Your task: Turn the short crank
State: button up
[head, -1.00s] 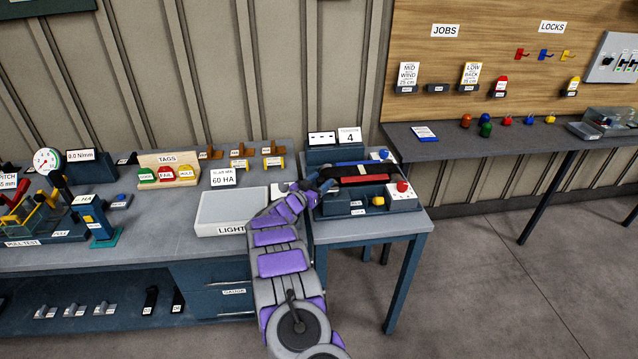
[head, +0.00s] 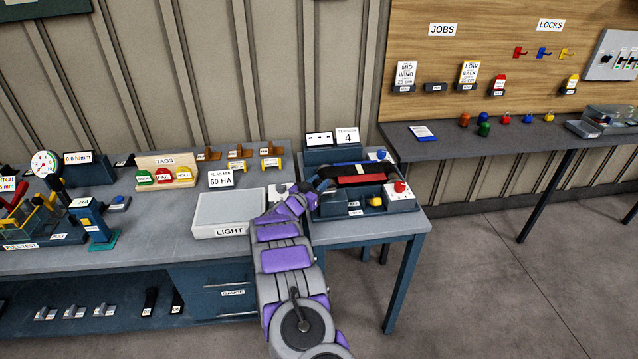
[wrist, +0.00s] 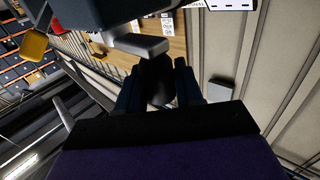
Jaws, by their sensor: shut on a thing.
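My gripper (head: 319,187) is at the left end of the belt press (head: 340,210), low over its deck. In the wrist view its two dark fingers (wrist: 158,88) are closed around a dark knob, the handle of the short crank (wrist: 157,75). A light grey bar (wrist: 140,44), which looks like the crank's arm, shows just beyond the fingers. In the head view my wrist and fingers hide most of the crank. A dark belt and a red strip (head: 362,181) lie along the press. A tension display (head: 346,136) behind it reads 4.
A red button (head: 400,187) and a yellow knob (head: 376,202) sit on the press's front right. A blue knob (head: 382,154) is at its back right. A white light box (head: 229,214) stands close to the left of my arm. Floor to the right is clear.

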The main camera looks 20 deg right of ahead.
jog(key=shift+s+a+r+n+t+y+p, duration=0.1)
jog(key=shift+s+n+t+y+p, duration=0.1)
jog(key=shift+n+t+y+p, duration=0.3)
jog(key=shift+s+a+r+n+t+y+p, duration=0.1)
jog(key=shift+s+n+t+y+p, duration=0.15)
jog(key=shift+n+t+y, duration=0.35)
jog(key=shift+s+f+n+t+y+p, duration=0.2)
jog(key=shift+s+n+t+y+p, duration=0.3)
jog(key=shift+n+t+y, duration=0.45)
jog(key=shift+s+d+r+n+t+y+p, duration=0.1)
jog(key=shift+s+d+n+t+y+p, duration=0.5)
jog(key=shift+n+y, duration=1.65)
jog(key=shift+s+d+f+n+t+y+p, duration=0.1)
jog(key=shift+s+d+n+t+y+p, duration=0.45)
jog(key=shift+n+y, duration=1.75)
jog(key=shift+s+d+r+n+t+y+p, duration=0.1)
jog(key=shift+s+d+n+t+y+p, duration=0.45)
jog(key=shift+y, duration=3.05)
jog(key=shift+s+a+r+n+y+p, duration=0.15)
jog(key=shift+s+n+y+p, duration=0.15)
jog(key=shift+n, duration=0.25)
jog(key=o, duration=0.9)
jog(key=shift+f, duration=0.2)
jog(key=shift+o, duration=0.2)
